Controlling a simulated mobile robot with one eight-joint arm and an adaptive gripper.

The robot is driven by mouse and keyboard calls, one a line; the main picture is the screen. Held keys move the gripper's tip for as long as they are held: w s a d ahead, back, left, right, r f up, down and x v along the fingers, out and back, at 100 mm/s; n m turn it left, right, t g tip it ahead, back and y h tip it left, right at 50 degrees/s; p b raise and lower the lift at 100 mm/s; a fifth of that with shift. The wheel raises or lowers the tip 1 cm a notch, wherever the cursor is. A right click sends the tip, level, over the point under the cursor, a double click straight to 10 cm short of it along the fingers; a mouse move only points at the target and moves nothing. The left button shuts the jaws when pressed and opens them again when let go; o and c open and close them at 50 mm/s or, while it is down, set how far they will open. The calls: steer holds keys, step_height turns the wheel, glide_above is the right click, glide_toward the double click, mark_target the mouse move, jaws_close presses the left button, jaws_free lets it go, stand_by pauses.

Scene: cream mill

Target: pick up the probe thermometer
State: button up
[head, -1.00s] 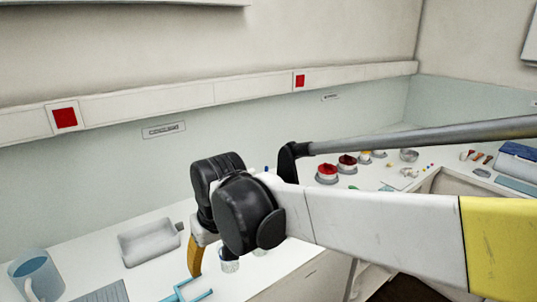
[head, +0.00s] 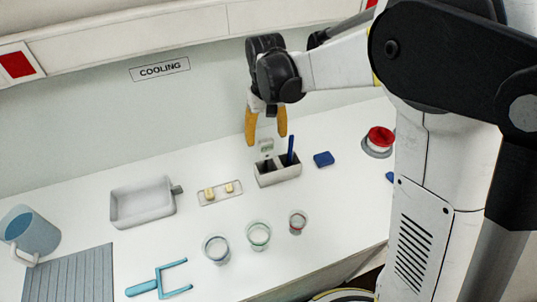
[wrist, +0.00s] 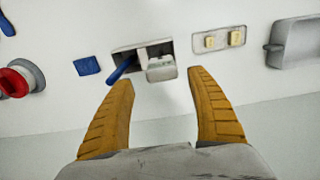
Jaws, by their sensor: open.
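A small pale grey head with a greenish display, which looks like the probe thermometer (head: 266,146), stands upright in a grey two-slot holder (head: 278,178). Its lower part is hidden in the holder. In the wrist view the thermometer's head (wrist: 161,69) shows at the holder's near side, centred between and just beyond the fingertips. A blue stick-like tool (head: 290,151) stands in the other slot, to its right in the head view. My gripper (head: 266,138) is open and empty, with its orange fingers pointing down above the thermometer; no contact shows.
A blue block (head: 324,159) lies right of the holder, and a small tray with two yellowish pieces (head: 220,194) lies left. A grey pan (head: 141,203), several glass jars (head: 258,235) and a red-topped button (head: 380,139) stand around. The wall (head: 210,110) is close behind.

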mark_target(265, 151)
steer(key=shift+f, duration=0.85)
steer(key=f, duration=0.2)
steer(key=f+b, duration=0.1)
steer(key=f, duration=0.1)
steer(key=shift+s+a+f, duration=0.15)
steer(key=shift+s+f, duration=0.05)
steer(key=shift+f, duration=0.2)
steer(key=shift+r, duration=0.1)
steer(key=c, duration=1.2)
